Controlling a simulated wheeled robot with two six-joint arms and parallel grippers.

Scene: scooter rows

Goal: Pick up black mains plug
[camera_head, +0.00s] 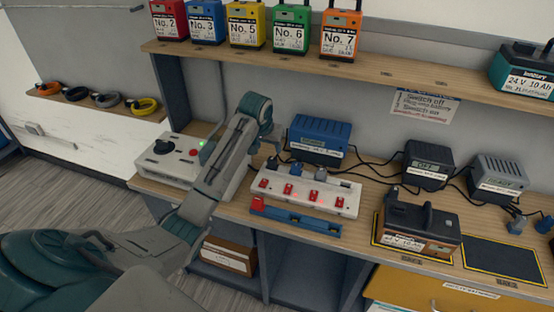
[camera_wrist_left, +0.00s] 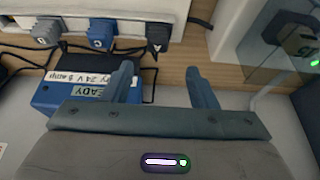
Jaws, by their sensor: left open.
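The black mains plug (camera_wrist_left: 158,38) sits in the end socket of the white power strip (camera_wrist_left: 130,10) in the left wrist view. In the head view the black plug (camera_head: 273,163) is at the strip's left end, beside a blue plug (camera_head: 296,168) and a grey plug (camera_head: 318,175). My left gripper (camera_wrist_left: 162,82) is open and empty, its two fingers apart and pointing towards the black plug. The plug lies ahead of the gap between the fingertips, with no contact visible. In the head view my left gripper (camera_head: 267,146) hangs just above the plug. My right gripper is out of view.
A blue charger (camera_head: 320,138) stands behind the strip (camera_head: 335,204), with black cables running right. A switch box (camera_head: 172,168) with a green lamp is left of my arm. A blue bar with a red end (camera_head: 296,221) lies in front. A battery (camera_head: 420,232) stands at right.

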